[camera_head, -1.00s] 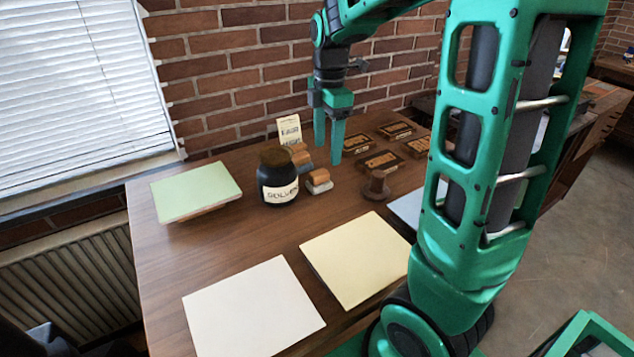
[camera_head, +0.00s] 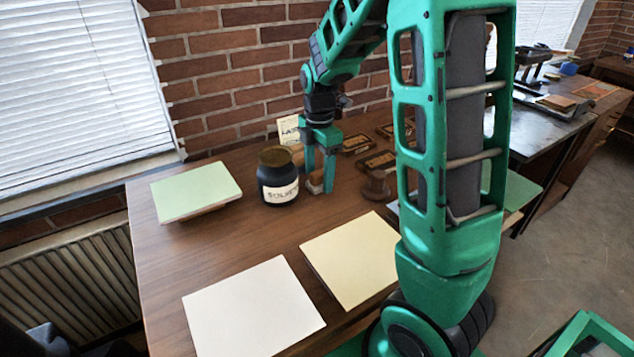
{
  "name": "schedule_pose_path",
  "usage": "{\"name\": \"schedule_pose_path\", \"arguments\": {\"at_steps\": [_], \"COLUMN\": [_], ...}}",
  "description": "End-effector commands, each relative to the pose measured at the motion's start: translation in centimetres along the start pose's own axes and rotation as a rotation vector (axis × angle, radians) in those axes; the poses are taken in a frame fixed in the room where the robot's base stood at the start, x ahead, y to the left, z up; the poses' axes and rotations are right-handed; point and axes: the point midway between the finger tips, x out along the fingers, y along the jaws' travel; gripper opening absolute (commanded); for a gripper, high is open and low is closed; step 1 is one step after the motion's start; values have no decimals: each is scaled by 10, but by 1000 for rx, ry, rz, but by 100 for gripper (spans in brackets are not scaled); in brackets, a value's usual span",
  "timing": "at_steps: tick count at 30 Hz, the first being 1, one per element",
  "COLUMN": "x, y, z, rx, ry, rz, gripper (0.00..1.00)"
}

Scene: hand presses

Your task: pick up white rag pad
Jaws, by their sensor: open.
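The white rag pad (camera_head: 316,184), a small block with a brown wooden grip on a pale base, sits on the wooden table just right of the black solvent jar. My gripper (camera_head: 319,180) is open and pointing down, with its two green fingers low on either side of the pad. The fingers partly cover the pad, and I cannot tell whether they touch it.
The solvent jar (camera_head: 278,178) stands close left of my gripper. A dark wooden knob-like piece (camera_head: 376,184) and dark lettered plates (camera_head: 376,160) are to the right. Green (camera_head: 195,190), white (camera_head: 253,308) and cream (camera_head: 352,258) paper stacks lie around.

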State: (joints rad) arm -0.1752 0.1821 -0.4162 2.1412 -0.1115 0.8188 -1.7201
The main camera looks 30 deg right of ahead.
Motion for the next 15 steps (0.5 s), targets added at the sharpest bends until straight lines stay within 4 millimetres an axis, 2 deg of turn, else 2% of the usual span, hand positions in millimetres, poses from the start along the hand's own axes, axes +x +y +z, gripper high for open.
{"name": "schedule_pose_path", "arguments": {"at_steps": [3,11,15], "x": [10,12,12], "y": [-1,0,0], "z": [0,0,0], "rx": [1,1,1], "ry": [0,1,0], "rz": [-1,1,1], "gripper": [61,61,30]}}
